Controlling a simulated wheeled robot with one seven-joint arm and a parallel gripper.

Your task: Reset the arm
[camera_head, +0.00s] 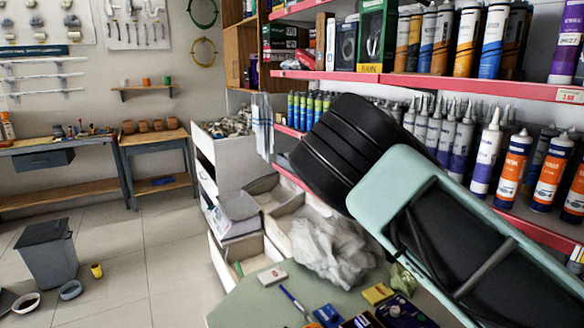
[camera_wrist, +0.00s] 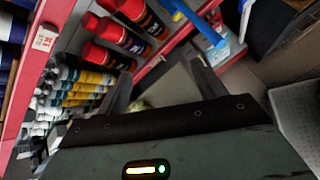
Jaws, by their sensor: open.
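My arm, with a black ribbed joint and a pale teal link, crosses the right half of the head view in front of the shelves. My gripper (camera_wrist: 160,82) shows in the wrist view with two dark fingers spread apart. Nothing is seen held between them. A pale surface lies beyond the fingers. In the head view my arm runs off the lower right, and I cannot make out the fingers there.
Red-edged shelves (camera_head: 470,86) with cartridges stand close behind my arm. Below it, a green tabletop (camera_head: 250,300) holds a blue pen (camera_head: 295,301), a yellow box (camera_head: 378,293) and crumpled plastic (camera_head: 335,250). A grey bin (camera_head: 50,262) stands on open floor at left.

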